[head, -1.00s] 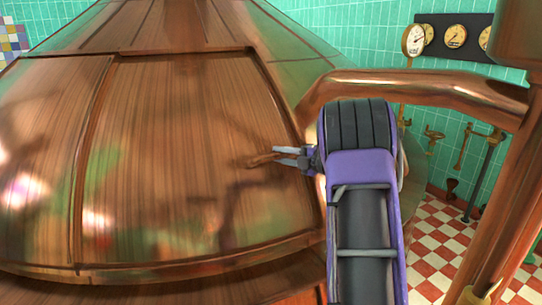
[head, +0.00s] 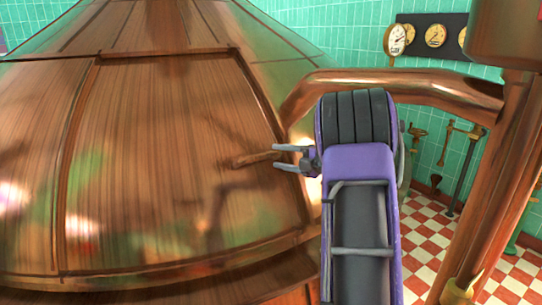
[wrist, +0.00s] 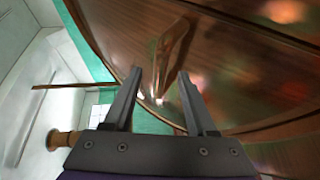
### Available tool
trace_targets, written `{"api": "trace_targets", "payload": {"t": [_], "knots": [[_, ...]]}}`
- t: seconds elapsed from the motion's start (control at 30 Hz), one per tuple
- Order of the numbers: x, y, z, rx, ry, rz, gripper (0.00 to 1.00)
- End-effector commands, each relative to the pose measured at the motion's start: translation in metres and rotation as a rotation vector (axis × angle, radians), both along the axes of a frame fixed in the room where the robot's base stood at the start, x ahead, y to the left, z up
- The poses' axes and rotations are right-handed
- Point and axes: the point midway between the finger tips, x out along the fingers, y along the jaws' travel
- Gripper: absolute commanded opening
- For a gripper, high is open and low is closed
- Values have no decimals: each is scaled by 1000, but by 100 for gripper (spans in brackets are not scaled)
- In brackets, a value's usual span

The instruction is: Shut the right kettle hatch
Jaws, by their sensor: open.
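The hatch (head: 165,130) is the large copper panel with a framed edge on the kettle's sloping side in the head view. It also fills the upper right of the wrist view (wrist: 235,60). It lies close to the kettle's slope; I cannot tell whether a gap remains at its edge. Its bar handle (head: 247,160) sticks out near its right side. My gripper (head: 276,157) is open at the handle's right end. In the wrist view the handle (wrist: 170,52) rises ahead of and between my fingertips (wrist: 160,73). Contact is unclear.
A thick copper pipe (head: 400,82) arches behind my arm to a copper column (head: 495,190) at the right. Gauges (head: 435,36) and valves hang on the green tiled wall. Red and white checked floor (head: 425,245) shows at lower right.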

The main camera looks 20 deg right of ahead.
Motion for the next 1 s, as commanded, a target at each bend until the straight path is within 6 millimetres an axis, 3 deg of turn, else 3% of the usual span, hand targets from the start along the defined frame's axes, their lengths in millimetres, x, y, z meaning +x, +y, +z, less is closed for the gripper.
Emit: {"api": "trace_targets", "payload": {"t": [0.3, 0.5, 0.7, 1.0], "knots": [[-67, -43, 11, 0, -2, -6, 57], [-95, -60, 16, 0, -2, -4, 57], [-108, -67, 17, 0, -2, -4, 57], [-108, -68, 18, 1, -2, -2, 57]]}}
